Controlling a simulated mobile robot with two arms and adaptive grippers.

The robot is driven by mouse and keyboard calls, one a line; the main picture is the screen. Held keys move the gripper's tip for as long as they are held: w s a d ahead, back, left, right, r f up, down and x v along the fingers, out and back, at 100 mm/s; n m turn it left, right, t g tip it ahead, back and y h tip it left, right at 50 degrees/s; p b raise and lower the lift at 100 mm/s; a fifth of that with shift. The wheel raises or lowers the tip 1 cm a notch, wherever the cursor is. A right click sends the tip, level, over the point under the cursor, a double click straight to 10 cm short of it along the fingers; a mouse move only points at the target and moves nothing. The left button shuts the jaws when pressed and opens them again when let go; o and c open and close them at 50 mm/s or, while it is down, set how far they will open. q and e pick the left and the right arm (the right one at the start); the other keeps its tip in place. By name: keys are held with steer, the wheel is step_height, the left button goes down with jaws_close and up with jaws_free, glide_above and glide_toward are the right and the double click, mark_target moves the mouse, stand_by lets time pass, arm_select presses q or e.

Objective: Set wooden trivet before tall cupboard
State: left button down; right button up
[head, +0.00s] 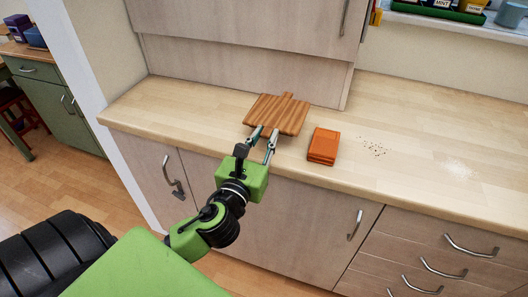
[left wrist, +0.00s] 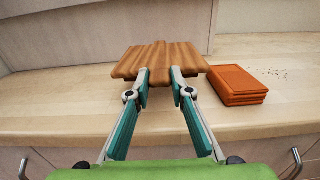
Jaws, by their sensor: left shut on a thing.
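The wooden trivet (head: 277,112) is a brown slatted board over the worktop, in front of the tall cupboard (head: 245,65). A narrow tab on it points toward the cupboard. My left gripper (head: 266,132) is shut on its near edge. In the left wrist view the trivet (left wrist: 160,57) lies flat ahead of the two fingertips (left wrist: 160,80). I cannot tell whether it touches the worktop or hangs just above it. My right gripper is not in view.
An orange block-like item (head: 323,146) lies on the worktop (head: 190,103) just right of the trivet. Dark crumbs (head: 373,147) and a pale powdery patch (head: 457,167) lie further right. The worktop left of the trivet is clear.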

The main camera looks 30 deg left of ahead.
mark_target(264, 153)
arm_select(q)
steer(key=shift+w+a+f, duration=0.2)
steer(key=shift+w+f, duration=0.1)
steer(key=shift+f, duration=0.15)
steer(key=f, duration=0.2)
steer(key=f+b, duration=0.1)
steer(key=f, duration=0.1)
steer(key=shift+w+a, duration=0.2)
steer(key=shift+w, duration=0.1)
steer(key=shift+r, duration=0.1)
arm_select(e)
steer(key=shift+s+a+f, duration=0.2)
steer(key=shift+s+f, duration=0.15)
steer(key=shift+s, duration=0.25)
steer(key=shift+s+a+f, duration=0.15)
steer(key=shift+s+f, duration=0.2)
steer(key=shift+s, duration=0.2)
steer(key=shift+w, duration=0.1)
arm_select(q)
steer(key=shift+f, duration=0.2)
steer(key=c, duration=1.8)
jaws_free()
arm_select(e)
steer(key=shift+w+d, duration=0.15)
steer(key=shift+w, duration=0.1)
arm_select(q)
steer(key=shift+r, duration=0.1)
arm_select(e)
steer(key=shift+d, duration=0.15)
